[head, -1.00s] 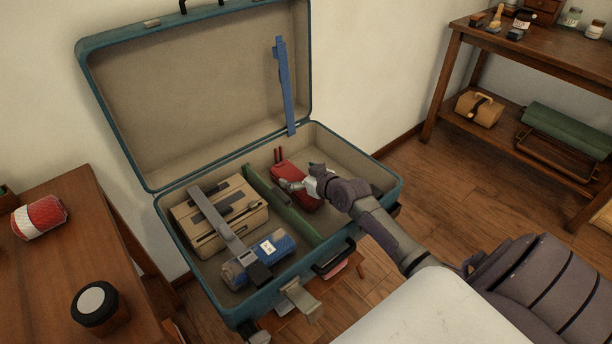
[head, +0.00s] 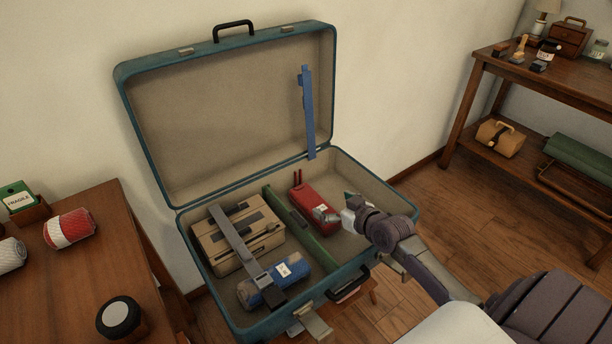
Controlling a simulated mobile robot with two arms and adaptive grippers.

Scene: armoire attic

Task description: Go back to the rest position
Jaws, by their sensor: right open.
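My right gripper (head: 332,214) is open. It hangs over the right part of an open blue-green suitcase (head: 185,225), close to a red box-like item (head: 316,208) that lies inside. I cannot tell whether the fingertips touch the red item. My right arm comes in from the lower right. My left gripper is not in view.
The suitcase also holds a tan case (head: 240,262), a blue bundle (head: 281,284) and a green divider (head: 300,225). A wooden table (head: 60,290) with spools and a dark round jar (head: 119,317) stands left. A wooden shelf (head: 500,85) stands right, with bare floor before it.

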